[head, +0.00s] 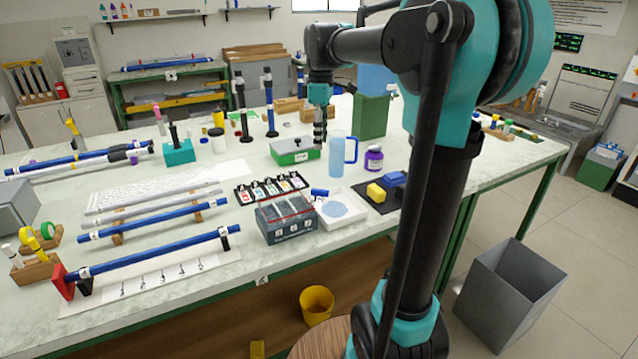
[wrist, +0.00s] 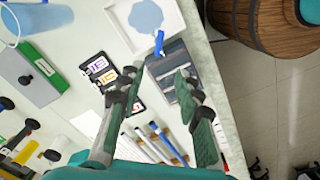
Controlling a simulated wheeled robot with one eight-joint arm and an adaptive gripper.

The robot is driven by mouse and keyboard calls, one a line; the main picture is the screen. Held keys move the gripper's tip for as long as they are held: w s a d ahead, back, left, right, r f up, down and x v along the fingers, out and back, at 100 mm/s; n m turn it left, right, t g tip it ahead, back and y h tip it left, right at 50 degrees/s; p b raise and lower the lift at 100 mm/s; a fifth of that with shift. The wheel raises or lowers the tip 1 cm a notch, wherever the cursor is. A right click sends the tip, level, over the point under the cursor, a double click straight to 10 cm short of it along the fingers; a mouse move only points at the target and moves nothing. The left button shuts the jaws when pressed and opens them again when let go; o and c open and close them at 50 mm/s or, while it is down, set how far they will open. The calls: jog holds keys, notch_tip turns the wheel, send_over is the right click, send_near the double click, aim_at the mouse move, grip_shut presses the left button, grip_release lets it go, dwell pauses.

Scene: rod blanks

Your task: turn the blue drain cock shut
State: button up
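A small blue piece that looks like the drain cock (head: 320,192) sits at the left rim of a white tray (head: 352,220), beside a grey box. In the wrist view the blue cock (wrist: 159,43) shows at the tray's corner, ahead of the gap between my fingertips. Which way its handle is turned is too small to tell. The tray has a pale blue patch in it. My gripper (head: 320,138) points down above the bench near a green box, behind the tray. In the wrist view my gripper (wrist: 158,82) is open, with nothing between its fingers.
The grey box (head: 285,222) with clear tubes stands left of the tray. The green box (head: 295,151), a light-blue jug (head: 337,157) and a purple-labelled jar (head: 373,160) stand behind. Yellow and blue blocks lie on a dark mat (head: 377,206) to the right.

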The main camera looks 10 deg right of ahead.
send_near(320, 190)
notch_tip(320, 190, down, 9)
jog(key=shift+r, duration=0.15)
dwell(0.5)
grip_shut()
